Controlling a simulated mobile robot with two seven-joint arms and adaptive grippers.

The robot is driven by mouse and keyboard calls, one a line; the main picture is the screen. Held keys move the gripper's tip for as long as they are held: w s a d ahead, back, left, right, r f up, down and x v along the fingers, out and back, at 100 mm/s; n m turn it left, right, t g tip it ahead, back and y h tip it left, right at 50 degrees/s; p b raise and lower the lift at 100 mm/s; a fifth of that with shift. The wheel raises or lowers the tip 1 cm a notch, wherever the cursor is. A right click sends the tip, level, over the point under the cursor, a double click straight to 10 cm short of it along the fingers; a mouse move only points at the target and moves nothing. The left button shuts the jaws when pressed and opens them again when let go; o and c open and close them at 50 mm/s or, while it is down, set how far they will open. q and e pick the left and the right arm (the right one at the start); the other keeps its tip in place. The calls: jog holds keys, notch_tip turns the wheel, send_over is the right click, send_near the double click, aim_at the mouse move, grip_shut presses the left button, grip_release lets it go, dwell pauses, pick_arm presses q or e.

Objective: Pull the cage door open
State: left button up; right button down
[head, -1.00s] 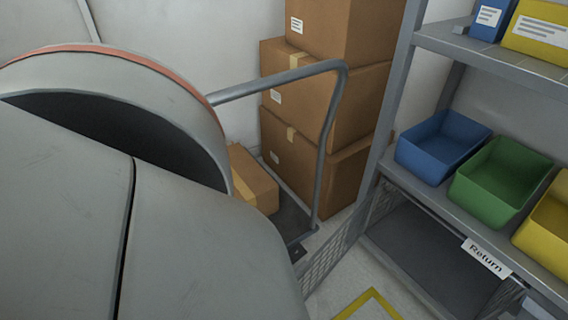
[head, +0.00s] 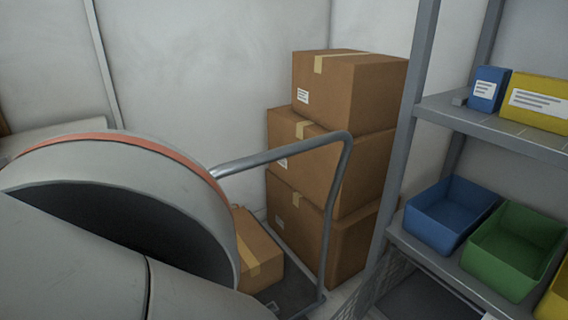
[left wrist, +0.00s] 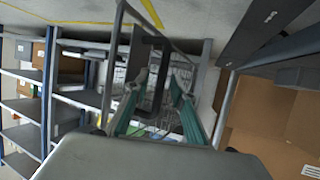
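The cage door's wire mesh (head: 384,284) shows only as a small piece below the lower shelf in the head view; most of it is out of frame. In the left wrist view, wire mesh (left wrist: 160,92) lies beyond my left gripper (left wrist: 155,90). Its teal fingers stand apart, with a dark bar visible between them. I cannot tell whether they touch it. My left gripper is not visible in the head view, where my own large grey arm link fills the lower left. My right gripper is in neither view.
A hand trolley with a grey tube handle (head: 338,190) stands beside stacked cardboard boxes (head: 340,165), with another box (head: 257,250) on it. The shelf rack (head: 405,130) at right holds a blue bin (head: 450,215), a green bin (head: 512,250) and a yellow bin.

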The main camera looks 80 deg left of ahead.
pick_arm(q)
jog(key=v, duration=1.2)
